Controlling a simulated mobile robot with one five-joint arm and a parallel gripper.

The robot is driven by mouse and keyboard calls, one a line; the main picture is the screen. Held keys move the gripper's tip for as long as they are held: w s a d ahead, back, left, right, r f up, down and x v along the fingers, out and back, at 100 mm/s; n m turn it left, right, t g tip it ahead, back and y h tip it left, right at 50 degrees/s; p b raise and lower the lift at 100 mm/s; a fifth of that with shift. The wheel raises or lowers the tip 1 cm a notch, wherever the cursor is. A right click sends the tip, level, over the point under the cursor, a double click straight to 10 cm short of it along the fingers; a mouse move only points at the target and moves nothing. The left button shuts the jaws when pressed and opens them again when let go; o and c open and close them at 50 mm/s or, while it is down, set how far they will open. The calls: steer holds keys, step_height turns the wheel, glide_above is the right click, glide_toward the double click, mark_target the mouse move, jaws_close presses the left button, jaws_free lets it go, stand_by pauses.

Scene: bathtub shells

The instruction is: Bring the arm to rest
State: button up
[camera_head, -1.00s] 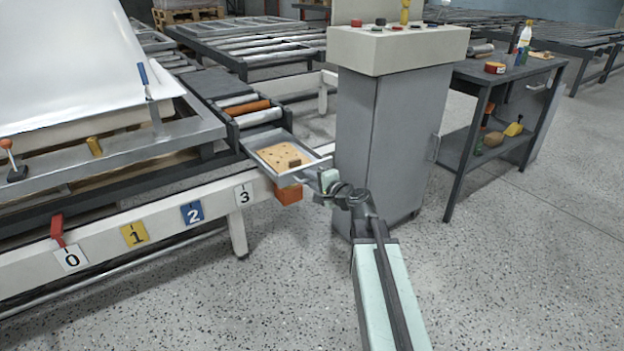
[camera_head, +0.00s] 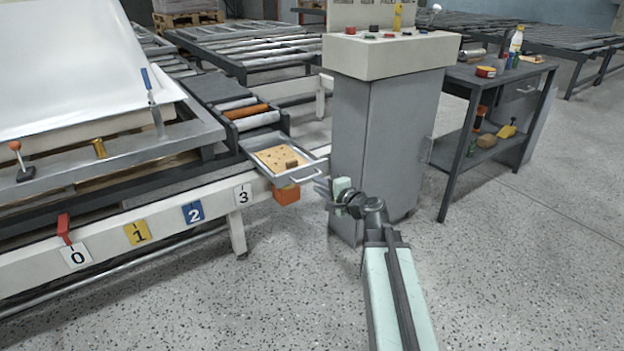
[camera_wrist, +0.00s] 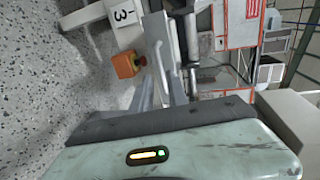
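My arm reaches forward over the open floor in the head view. My gripper (camera_head: 323,188) is at its far end, just right of and below the handle of a shallow metal tray (camera_head: 258,147). The fingers look spread, with nothing seen between them, and a small gap separates them from the handle. The tray sticks out from the conveyor frame and holds a tan board with holes (camera_head: 270,156) and a small brown block (camera_head: 291,162). In the wrist view my fingers (camera_wrist: 160,92) point toward the frame's end, partly overlapping the tray's metal.
A grey control cabinet (camera_head: 385,140) stands close to the right of my gripper. An orange block (camera_head: 286,195) hangs under the tray, beside the white numbered rail (camera_head: 140,250). A dark workbench (camera_head: 495,80) is further right. The floor (camera_head: 520,280) at front right is clear.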

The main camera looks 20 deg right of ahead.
steer(key=a+r+n+g+y+p, duration=0.1)
steer(key=a+r+n+y+p, duration=0.1)
steer(key=a+r+p, duration=0.5)
steer(key=s+a+f+n+g+p, duration=0.4)
steer(key=s+a+n+g+p, duration=0.25)
steer(key=a, duration=0.35)
steer(key=s+d+f+n+g+h, duration=0.3)
steer(key=s+d+f+g+h, duration=0.15)
steer(key=s, duration=0.35)
steer(key=s+d+f+n+g+h, duration=0.2)
steer(key=s+d+f+g+h, duration=0.1)
steer(key=s+d, duration=0.3)
step_height(320, 180, up, 38)
steer(key=s+a+p, duration=0.1)
steer(key=p, duration=3.7)
steer(key=shift+s+a, duration=0.2)
steer(key=shift+a, duration=0.1)
steer(key=shift+n+y, duration=0.25)
